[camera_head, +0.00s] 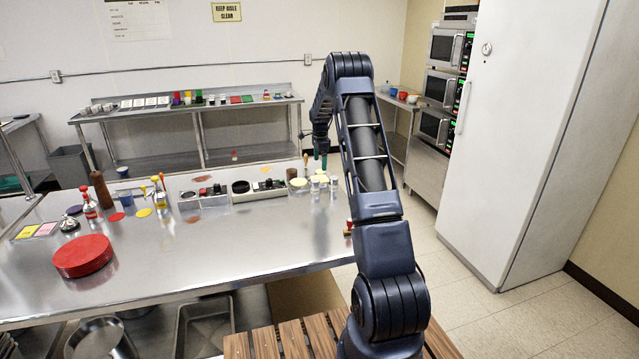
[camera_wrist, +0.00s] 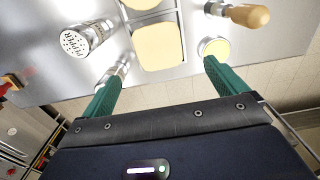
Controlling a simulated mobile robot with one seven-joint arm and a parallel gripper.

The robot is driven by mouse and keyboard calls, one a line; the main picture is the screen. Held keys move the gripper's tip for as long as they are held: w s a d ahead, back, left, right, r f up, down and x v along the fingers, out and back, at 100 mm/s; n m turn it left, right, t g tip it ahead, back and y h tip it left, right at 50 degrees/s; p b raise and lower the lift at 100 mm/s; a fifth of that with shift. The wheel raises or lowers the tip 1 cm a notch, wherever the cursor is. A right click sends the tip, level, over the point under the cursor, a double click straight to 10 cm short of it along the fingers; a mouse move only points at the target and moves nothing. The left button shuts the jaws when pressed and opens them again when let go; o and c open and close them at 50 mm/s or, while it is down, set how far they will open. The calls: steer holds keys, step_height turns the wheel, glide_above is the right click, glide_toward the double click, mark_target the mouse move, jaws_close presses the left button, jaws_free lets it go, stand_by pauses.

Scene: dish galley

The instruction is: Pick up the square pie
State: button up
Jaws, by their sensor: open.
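A pale yellow piece with rounded square corners (camera_wrist: 158,46), which looks like the square pie, lies in the wrist view just beyond the gap between my fingertips. A second pale piece (camera_wrist: 140,3) is cut off by the top edge. My gripper (camera_wrist: 162,73) has green fingers spread wide, with nothing between them. In the head view my gripper (camera_head: 320,161) points down over the far right part of the steel table; pale yellow pieces (camera_head: 298,183) show beneath it. I cannot tell there which is the square one.
A pepper shaker (camera_wrist: 80,40) stands left of the pale piece. A wooden-handled tool (camera_wrist: 245,15) and a small round yellow-topped item (camera_wrist: 214,47) are at the right. A red round tin (camera_head: 83,256) sits on the table's left; its front middle (camera_head: 210,250) is clear.

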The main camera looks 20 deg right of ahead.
mark_target(319, 176)
steer(key=f, duration=0.8)
steer(key=shift+s+a+f, duration=0.1)
steer(key=shift+a+f, duration=0.1)
steer(key=shift+f, duration=0.05)
steer(key=shift+c, duration=0.3)
steer(key=c, duration=1.1)
